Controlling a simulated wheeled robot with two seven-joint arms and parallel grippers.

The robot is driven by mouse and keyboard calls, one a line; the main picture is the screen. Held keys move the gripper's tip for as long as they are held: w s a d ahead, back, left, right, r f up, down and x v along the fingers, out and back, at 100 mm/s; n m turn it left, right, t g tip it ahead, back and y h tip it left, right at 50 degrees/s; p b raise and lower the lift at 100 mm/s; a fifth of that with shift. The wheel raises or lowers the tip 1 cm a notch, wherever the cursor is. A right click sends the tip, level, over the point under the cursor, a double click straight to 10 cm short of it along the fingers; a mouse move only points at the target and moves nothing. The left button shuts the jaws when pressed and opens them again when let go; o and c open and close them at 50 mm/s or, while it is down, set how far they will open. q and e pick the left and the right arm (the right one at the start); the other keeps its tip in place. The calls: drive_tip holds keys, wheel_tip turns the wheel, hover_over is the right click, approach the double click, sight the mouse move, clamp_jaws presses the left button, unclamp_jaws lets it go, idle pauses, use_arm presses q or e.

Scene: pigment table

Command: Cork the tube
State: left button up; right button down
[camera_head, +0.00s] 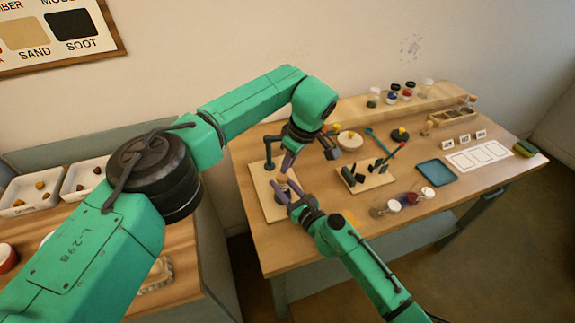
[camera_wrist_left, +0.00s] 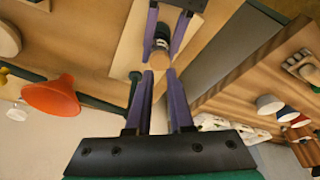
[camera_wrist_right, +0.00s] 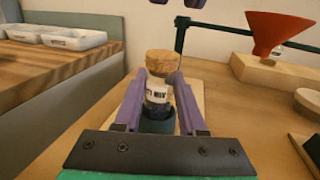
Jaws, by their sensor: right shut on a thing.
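The tube (camera_wrist_right: 156,92), a small vessel with a printed white label, stands upright with its lower end in a dark teal base (camera_wrist_right: 157,124). A brown cork (camera_wrist_right: 161,63) sits on the tube's top; how deep it is in the mouth I cannot tell. My right gripper (camera_wrist_right: 158,88) is shut on the tube below the cork. My left gripper (camera_wrist_left: 160,73) is open and empty, its purple fingertips just short of the cork (camera_wrist_left: 159,58) in the left wrist view. In the head view the left gripper (camera_head: 286,163) is above the right gripper (camera_head: 291,194).
An orange-red funnel (camera_wrist_right: 278,32) on a green stand is close by. A pale board (camera_head: 262,198) lies under the tube. A tool block (camera_head: 366,180), a teal tray (camera_head: 435,172) and several small jars stand to the right. White trays (camera_head: 30,192) are on the left bench.

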use_arm(q)
drive_tip(key=o, duration=0.6)
drive_tip(key=shift+c, duration=0.2)
use_arm(e)
drive_tip(key=shift+s+f, duration=0.1)
drive_tip(key=shift+f, duration=0.15)
use_arm(q)
drive_tip(key=v, duration=1.2)
use_arm(e)
drive_tip(key=shift+c, duration=2.1)
unclamp_jaws()
drive_tip(key=shift+f, duration=0.1)
use_arm(q)
drive_tip(key=shift+w, duration=0.1)
